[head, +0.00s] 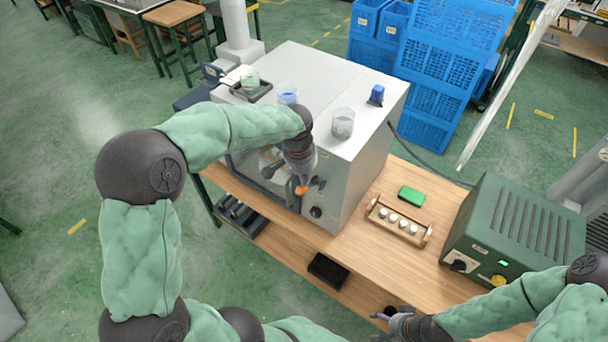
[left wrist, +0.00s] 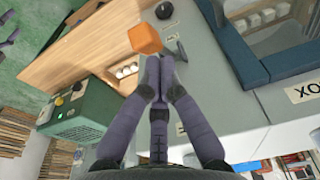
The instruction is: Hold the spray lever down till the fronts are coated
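The grey booth (head: 352,165) stands on the wooden bench. An orange block-like knob (head: 301,190) shows at its front; it also shows in the left wrist view (left wrist: 144,38), and I take it for the spray lever's end. My left gripper (left wrist: 158,68) has its fingertips together with nothing seen between them, just short of the knob; contact cannot be told. In the head view the left gripper (head: 300,176) partly hides the booth front. Pale blocks (left wrist: 262,17) show through the booth window; their coating cannot be judged. My right gripper (head: 392,314) is low over the bench's front edge, its opening unclear.
A wooden rack with white round pieces (head: 381,213) and a green block (head: 412,195) lie right of the booth. A green control box (head: 515,230) stands farther right. Cups (head: 343,123) and a blue item (head: 376,95) stand on the booth's top. Blue crates (head: 440,65) are behind.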

